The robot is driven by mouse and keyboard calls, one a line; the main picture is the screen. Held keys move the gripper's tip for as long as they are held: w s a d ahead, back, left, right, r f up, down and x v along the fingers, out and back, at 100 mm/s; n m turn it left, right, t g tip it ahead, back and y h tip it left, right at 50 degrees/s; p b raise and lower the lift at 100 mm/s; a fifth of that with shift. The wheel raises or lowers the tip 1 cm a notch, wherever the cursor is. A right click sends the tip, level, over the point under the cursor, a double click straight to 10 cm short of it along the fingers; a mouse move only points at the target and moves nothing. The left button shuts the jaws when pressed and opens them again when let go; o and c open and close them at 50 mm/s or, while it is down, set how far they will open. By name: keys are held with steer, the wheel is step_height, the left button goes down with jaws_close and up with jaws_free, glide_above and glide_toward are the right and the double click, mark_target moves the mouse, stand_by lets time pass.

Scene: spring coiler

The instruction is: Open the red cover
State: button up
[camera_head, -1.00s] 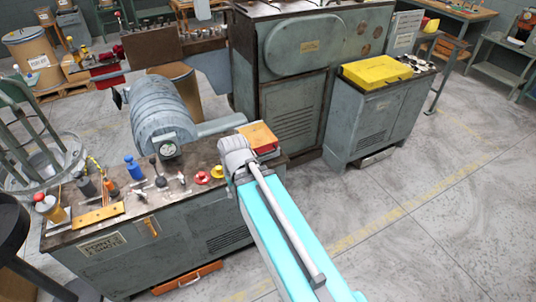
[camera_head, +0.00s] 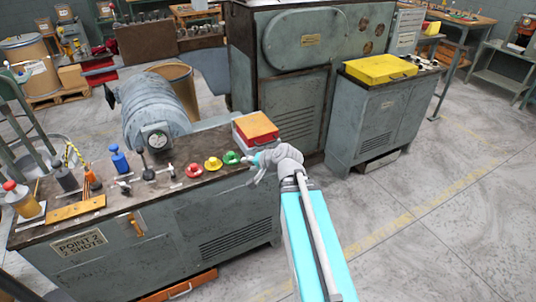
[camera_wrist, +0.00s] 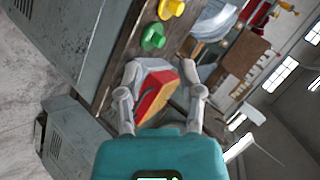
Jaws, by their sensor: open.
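A small pale box with a red-orange cover (camera_head: 257,127) sits at the right end of the workbench top. The cover lies flat on the box and looks closed. In the wrist view the cover (camera_wrist: 155,94) shows tilted, with a red face and an orange-yellow face, between the fingers. My gripper (camera_head: 257,164) is at the bench's front edge, just in front of and below the box. In the wrist view my gripper (camera_wrist: 160,72) is open, its two fingers spread on either side of the box. I cannot tell whether either finger touches it.
Red (camera_head: 194,170), yellow (camera_head: 213,163) and green (camera_head: 231,157) knobs stand left of the box. A grey motor-like drum (camera_head: 157,112) is behind them. A cabinet with a yellow lid (camera_head: 380,68) stands right. The floor at right is clear.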

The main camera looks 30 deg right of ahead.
steer(key=w+d+f+m+t+h+b, duration=0.1)
steer(key=d+m+t+b, duration=0.4)
steer(key=d, duration=0.9)
steer(key=f+m+h+b, duration=0.1)
steer(key=m+h+b, duration=0.1)
steer(key=m+b, duration=0.1)
steer(key=shift+f+m+t+h, duration=0.4)
steer(key=shift+d, duration=0.1)
steer(key=b, duration=0.3)
glide_toward(258, 130)
steer(key=w+f, duration=0.1)
steer(key=f, duration=0.1)
steer(key=w+d+f, duration=0.1)
steer(key=w+f, duration=0.1)
steer(key=shift+f, duration=0.2)
jaws_close()
